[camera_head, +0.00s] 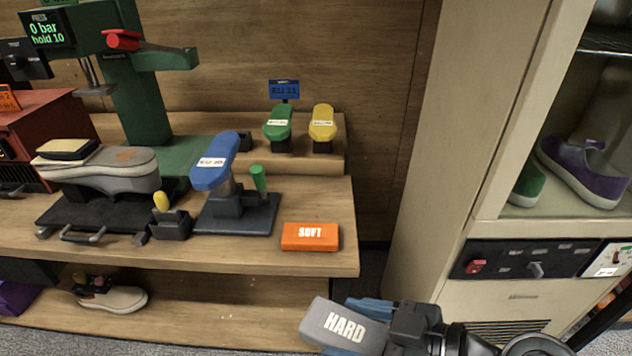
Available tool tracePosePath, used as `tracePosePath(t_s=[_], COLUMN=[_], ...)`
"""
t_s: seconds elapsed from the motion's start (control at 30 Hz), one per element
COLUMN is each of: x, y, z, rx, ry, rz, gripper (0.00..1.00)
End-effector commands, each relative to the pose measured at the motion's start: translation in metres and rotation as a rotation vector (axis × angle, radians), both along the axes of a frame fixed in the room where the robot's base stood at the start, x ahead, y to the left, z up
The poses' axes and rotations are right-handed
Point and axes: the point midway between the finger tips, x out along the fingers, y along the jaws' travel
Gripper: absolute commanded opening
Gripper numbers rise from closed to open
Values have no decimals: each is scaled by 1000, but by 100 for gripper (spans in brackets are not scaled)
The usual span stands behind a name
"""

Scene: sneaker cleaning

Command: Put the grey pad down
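The grey pad (322,318), marked "HARD" in white, is at the bottom of the head view. My gripper (358,328) reaches in from the bottom right, with its blue fingers on either side of the pad. It is shut on the pad and holds it in front of the workbench (300,262), beyond the bench's front edge. The fingers and the gripper body hide the pad's right end. An orange pad (310,246) marked "SOFT" lies on the bench near its front right corner.
A grey shoe (120,170) sits further left. A cream cabinet (440,150) with shoes rises at right. Some bare bench surrounds the orange pad.

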Motion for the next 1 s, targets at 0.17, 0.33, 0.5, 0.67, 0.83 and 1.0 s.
tracePosePath(t_s=[0.17,0.33,0.5,0.67,0.83,1.0], x=[35,62,75,75,69,68], y=[-27,-65,-107,-141,-160,-163], z=[-42,-89,-135,-168,-186,-189], rx=[0,-2,-2,-3,0,1], ry=[7,8,6,3,0,-4], rz=[-252,-521,-777,-971,-1088,-1110], gripper=[35,35,35,35,35,35])
